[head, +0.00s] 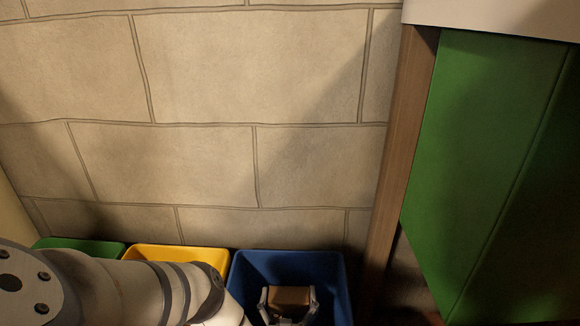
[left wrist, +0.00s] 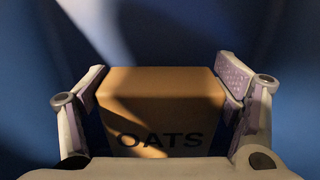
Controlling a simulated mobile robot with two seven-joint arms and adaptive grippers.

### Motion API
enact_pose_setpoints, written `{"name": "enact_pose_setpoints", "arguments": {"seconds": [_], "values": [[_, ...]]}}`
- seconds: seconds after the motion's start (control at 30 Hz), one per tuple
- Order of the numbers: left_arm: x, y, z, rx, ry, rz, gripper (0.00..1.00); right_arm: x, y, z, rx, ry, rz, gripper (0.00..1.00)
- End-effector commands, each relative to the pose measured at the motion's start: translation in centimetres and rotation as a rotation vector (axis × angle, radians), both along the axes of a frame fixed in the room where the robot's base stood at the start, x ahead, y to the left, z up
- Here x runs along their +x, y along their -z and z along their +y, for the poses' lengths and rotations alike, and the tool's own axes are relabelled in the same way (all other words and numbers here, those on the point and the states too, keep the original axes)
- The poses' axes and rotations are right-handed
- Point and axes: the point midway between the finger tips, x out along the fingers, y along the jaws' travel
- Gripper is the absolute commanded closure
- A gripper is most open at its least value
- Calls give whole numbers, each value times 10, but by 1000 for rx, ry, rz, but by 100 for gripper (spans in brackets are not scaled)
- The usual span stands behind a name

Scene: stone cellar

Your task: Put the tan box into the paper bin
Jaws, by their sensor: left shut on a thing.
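The tan box (left wrist: 160,110), marked OATS, is between the fingers of my left gripper (left wrist: 165,100), which is shut on it. In the head view the box (head: 290,297) shows brown between the fingertips of the left gripper (head: 289,300), within the outline of the blue bin (head: 285,257). Blue walls surround the box in the left wrist view. The bin's floor and the gap below the box are hidden. I see no label that tells which bin is for paper. My right gripper is not in view.
A yellow bin (head: 180,251) and a green bin (head: 85,246) stand left of the blue one, partly behind my left arm. A stone wall (head: 200,70) rises behind the bins. A wooden post (head: 395,150) and a green panel (head: 480,150) stand at the right.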

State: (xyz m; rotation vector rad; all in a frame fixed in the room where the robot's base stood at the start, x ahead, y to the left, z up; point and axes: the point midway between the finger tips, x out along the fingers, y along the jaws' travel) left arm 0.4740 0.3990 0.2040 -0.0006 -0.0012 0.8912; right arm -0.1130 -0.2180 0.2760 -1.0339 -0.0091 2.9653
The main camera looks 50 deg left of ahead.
Motion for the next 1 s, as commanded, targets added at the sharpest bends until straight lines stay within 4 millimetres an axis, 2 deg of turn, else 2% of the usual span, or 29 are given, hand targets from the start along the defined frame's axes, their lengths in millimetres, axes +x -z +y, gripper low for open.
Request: {"name": "enact_pose_setpoints", "arguments": {"seconds": [0.57,0.6,0.67,1.0], "values": [[0,11,0,1,0,-1,41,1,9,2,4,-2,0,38],[0,10,0,1,0,-1,13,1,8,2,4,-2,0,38],[0,10,0,1,0,-1,0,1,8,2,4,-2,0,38],[0,10,0,1,0,0,0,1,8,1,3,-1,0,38]]}}
